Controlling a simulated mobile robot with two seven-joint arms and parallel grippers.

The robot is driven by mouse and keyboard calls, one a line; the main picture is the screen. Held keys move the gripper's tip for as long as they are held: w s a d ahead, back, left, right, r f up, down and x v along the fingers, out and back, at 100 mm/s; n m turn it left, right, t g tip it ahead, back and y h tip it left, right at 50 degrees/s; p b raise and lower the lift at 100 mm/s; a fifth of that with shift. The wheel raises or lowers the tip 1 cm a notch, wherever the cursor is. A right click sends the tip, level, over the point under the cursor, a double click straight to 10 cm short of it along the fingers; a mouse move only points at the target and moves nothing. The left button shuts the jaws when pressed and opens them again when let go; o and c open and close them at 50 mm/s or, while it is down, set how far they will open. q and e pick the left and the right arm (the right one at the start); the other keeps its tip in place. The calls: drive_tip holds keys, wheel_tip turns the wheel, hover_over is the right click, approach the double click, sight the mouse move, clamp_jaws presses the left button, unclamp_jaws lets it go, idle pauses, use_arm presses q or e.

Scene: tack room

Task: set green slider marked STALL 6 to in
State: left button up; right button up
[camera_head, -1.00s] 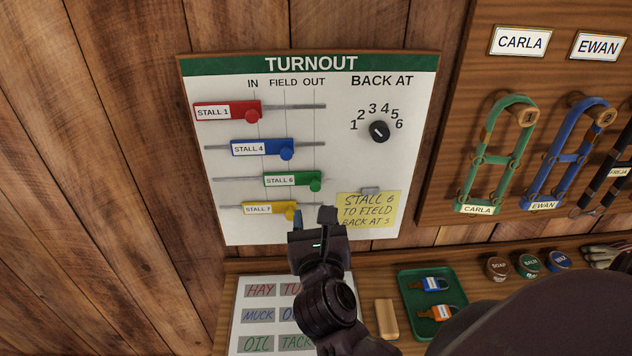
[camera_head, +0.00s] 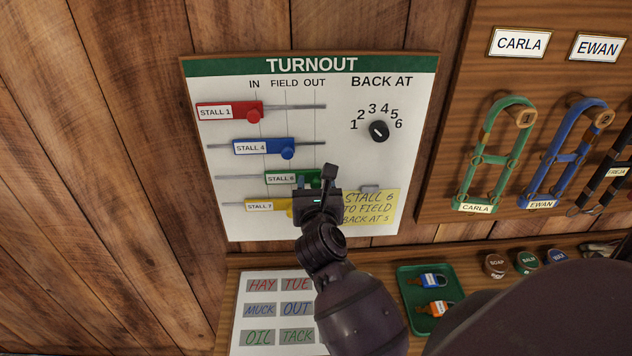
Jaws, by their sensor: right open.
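The green STALL 6 slider (camera_head: 284,178) is on the third rail of the white TURNOUT board (camera_head: 390,85). Its label end lies near the FIELD line, and its knob end is at the OUT line, partly hidden by my gripper. My right gripper (camera_head: 316,179) is open in front of that knob end, one finger to each side of it. I cannot tell whether either finger touches the knob. My left gripper is not in view.
The red STALL 1 slider (camera_head: 245,111) is at IN, the blue STALL 4 slider (camera_head: 272,147) at FIELD. The yellow STALL 7 slider (camera_head: 268,206) is close below, partly covered. A black dial (camera_head: 379,131) and yellow note (camera_head: 370,208) are to the right.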

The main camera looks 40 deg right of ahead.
drive_tip(key=shift+w+d, duration=0.2)
drive_tip(key=shift+w, duration=0.05)
drive_tip(key=shift+c, duration=0.5)
clamp_jaws()
